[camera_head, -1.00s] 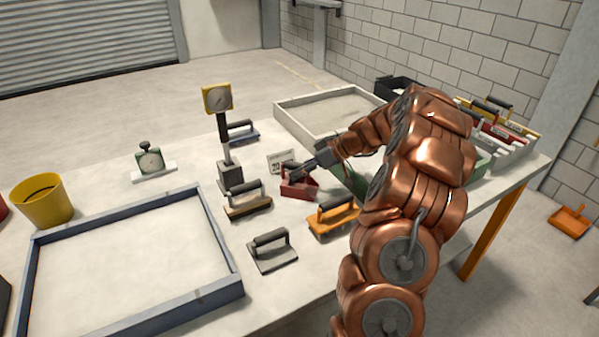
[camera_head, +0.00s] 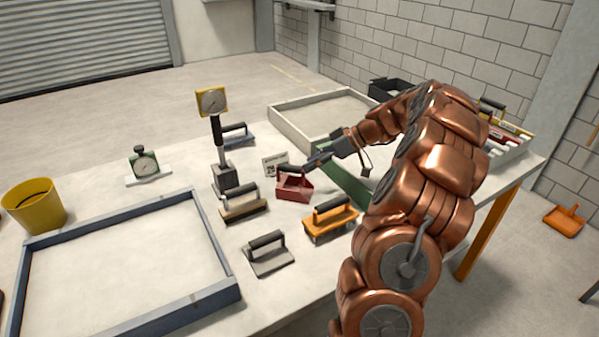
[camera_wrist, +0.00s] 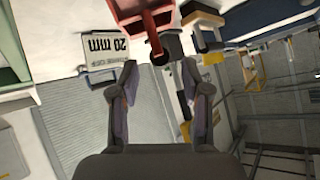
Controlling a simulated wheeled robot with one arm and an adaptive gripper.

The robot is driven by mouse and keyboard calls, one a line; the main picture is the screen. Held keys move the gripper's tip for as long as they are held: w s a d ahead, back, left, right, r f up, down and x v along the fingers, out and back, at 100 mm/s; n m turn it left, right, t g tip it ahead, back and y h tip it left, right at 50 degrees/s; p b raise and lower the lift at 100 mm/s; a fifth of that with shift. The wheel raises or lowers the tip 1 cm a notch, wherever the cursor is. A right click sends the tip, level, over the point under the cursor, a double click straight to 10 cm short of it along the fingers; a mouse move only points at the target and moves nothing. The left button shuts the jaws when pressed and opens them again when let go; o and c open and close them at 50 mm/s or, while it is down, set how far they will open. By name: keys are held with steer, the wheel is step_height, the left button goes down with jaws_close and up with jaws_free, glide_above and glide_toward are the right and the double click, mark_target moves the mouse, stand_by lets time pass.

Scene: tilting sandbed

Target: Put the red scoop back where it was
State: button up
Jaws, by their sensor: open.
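The red scoop (camera_head: 294,187) is a small open box with a dark handle. It sits on the table among the hand tools, in front of a small white card. In the wrist view the red scoop (camera_wrist: 146,20) shows at the top, its handle pointing down between the fingertips. My gripper (camera_head: 316,161) is beside the scoop, on its right and slightly behind. In the wrist view my gripper (camera_wrist: 160,78) has its fingers spread apart, with nothing held between them. The handle end lies just beyond the fingertips and appears clear of them.
A card reading "20 mm" (camera_wrist: 104,47) stands close to the scoop. An orange tool (camera_head: 330,219), a brown-based float (camera_head: 242,205) and a grey trowel (camera_head: 267,255) lie nearby. A blue-grey sand tray (camera_head: 228,293) fills the left, and a pale tray (camera_head: 290,128) stands behind.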

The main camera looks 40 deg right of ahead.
steer(key=shift+v, duration=2.8)
steer(key=s+a+r+m+g+h, duration=0.1)
steer(key=s+a+g, duration=0.25)
steer(key=a, duration=1.05)
steer(key=s+a+r+g+h, duration=0.1)
steer(key=s+a+g, duration=0.3)
steer(key=a, duration=0.9)
steer(key=s+a+f+m+h, duration=0.2)
steer(key=s+f+h, duration=0.1)
steer(key=s, duration=0.9)
steer(key=s+a+f+m+h, duration=0.2)
steer(key=s+f+m+h, duration=0.1)
steer(key=s, duration=0.9)
steer(key=shift+s+a+f+g+b, duration=0.2)
steer(key=shift+f+g+b, duration=0.1)
steer(key=shift+f+g, duration=0.2)
step_height(320, 180, up, 9)
steer(key=p, duration=0.9)
